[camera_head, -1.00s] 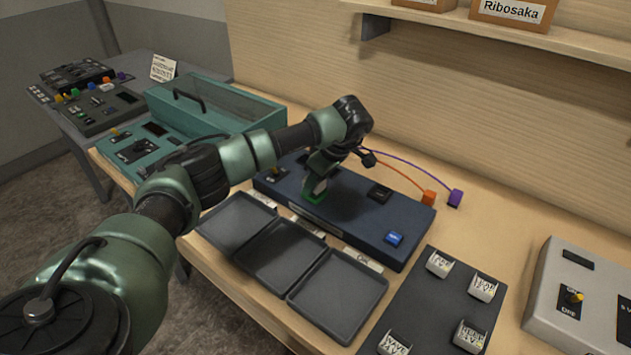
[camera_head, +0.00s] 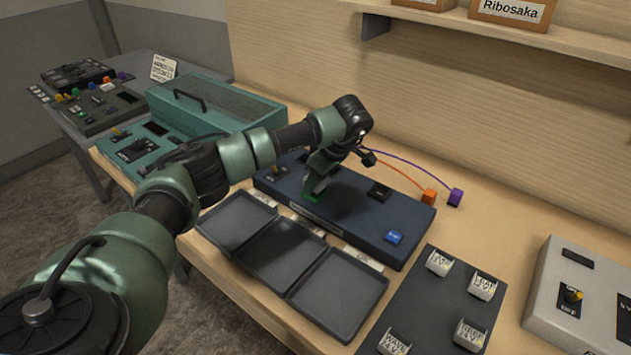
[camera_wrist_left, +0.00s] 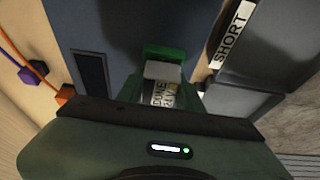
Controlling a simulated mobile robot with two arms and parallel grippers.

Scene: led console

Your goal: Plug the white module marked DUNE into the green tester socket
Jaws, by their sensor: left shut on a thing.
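The white module marked DUNE (camera_wrist_left: 163,88) shows in the left wrist view, between the fingers of my left gripper (camera_head: 316,186). My left gripper is shut on it, low over the blue tester. The green socket (camera_head: 312,198) is right under the fingertips in the head view. In the left wrist view, the green socket (camera_wrist_left: 165,51) shows just beyond the module's end, and the two look in line. The gripper hides the contact, so I cannot tell how deep the module sits. My right gripper is not in view.
The blue tester (camera_head: 350,222) has a blue button (camera_head: 395,237) and a dark display (camera_head: 379,191). Black trays (camera_head: 338,292) lie in front, one labelled SHORT (camera_wrist_left: 232,35) in the wrist view. A dark board (camera_head: 440,300) holds several white modules. Orange (camera_head: 429,197) and purple (camera_head: 455,197) plugs lie behind.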

